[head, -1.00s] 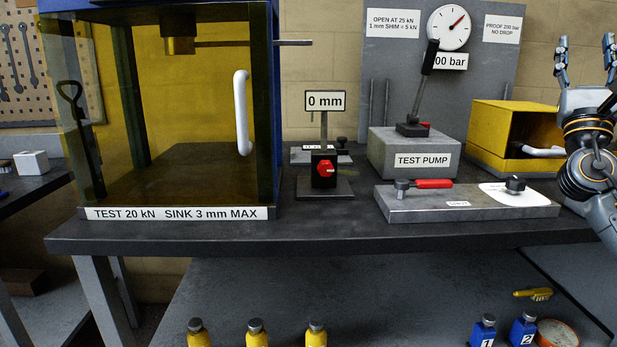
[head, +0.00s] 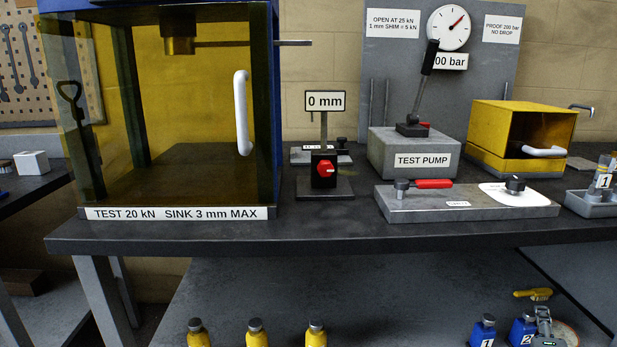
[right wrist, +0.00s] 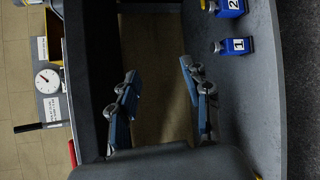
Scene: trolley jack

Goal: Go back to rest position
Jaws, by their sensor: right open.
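The picture there is turned sideways, with the bench on the left and the lower shelf on the right. My left gripper is in neither view.
The bench (head: 330,232) carries a yellow-windowed press, a test pump (head: 420,150), a yellow box (head: 495,135) and a steel plate (head: 440,204). Blue bottles (head: 484,332) (right wrist: 235,45) and yellow bottles (head: 256,335) stand below. The bench front is clear at centre.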

